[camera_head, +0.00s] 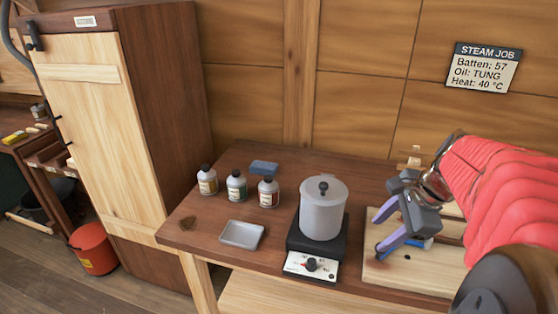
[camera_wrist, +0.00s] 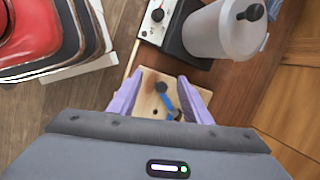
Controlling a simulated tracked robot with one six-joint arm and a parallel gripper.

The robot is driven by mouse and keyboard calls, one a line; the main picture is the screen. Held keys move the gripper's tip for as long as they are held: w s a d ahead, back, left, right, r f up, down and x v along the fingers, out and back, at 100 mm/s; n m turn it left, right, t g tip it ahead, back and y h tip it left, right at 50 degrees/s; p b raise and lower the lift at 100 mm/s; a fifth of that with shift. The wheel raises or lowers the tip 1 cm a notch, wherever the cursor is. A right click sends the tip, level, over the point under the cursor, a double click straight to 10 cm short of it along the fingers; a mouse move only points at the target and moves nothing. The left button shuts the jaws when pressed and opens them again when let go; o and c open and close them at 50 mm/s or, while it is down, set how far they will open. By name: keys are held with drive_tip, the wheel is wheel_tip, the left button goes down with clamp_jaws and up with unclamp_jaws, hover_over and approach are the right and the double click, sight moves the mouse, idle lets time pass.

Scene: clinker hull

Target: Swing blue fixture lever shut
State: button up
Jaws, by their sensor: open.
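The blue fixture lever (camera_wrist: 168,102) lies over a pale wooden board (camera_wrist: 150,105). In the wrist view it slants between my fingers, with a dark round end at the top and its lower end close to my gripper body.
A grey lidded pot (camera_head: 323,210) stands on a black heater (camera_head: 312,262) just left of the board. A metal tray (camera_head: 241,235), several bottles and a blue sponge (camera_head: 264,167) are further left. A wall sign (camera_head: 484,67) hangs behind.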

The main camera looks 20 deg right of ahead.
drive_tip(key=s+d+f+m, duration=0.1)
drive_tip(key=d+m, duration=0.4)
drive_tip(key=d, duration=0.1)
drive_tip(key=shift+s+d, duration=0.15)
drive_tip(key=shift+d, duration=0.25)
drive_tip(key=shift+t, duration=0.3)
drive_tip(key=x, duration=1.4)
drive_tip(key=shift+s+a, duration=0.1)
drive_tip(key=shift+a, duration=0.05)
drive_tip(key=shift+r, duration=0.1)
drive_tip(key=shift+c, duration=0.6)
clamp_jaws()
